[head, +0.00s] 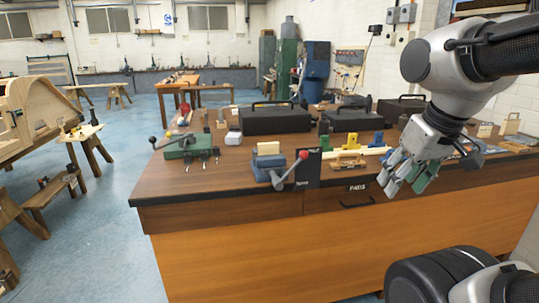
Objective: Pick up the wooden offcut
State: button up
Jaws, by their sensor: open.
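A small pale wooden block (268,148), which looks like an offcut, sits at the top of a blue bench vise (268,165) near the front edge of the workbench. A brown wooden piece (348,161) lies farther right on the bench; it is too small to tell whether it is an offcut or a tool. My gripper (405,180) is open and hangs at the right, over the bench's front edge. Nothing shows between its fingers. It is well to the right of the pale block and apart from it.
The workbench top (185,186) is bare at front left. A green vise (187,147) stands at the left edge. Black toolboxes (275,119) line the back. The blue vise's handle (291,171) juts toward the front.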

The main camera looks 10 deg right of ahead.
aim_at(268, 148)
jog(key=z, duration=5.25)
jog(key=u, duration=4.65)
jog(key=i+j+u, duration=0.15)
jog(key=i+u, duration=0.15)
jog(key=i, duration=0.2)
jog(key=i+u, duration=0.3)
jog(key=i, duration=0.15)
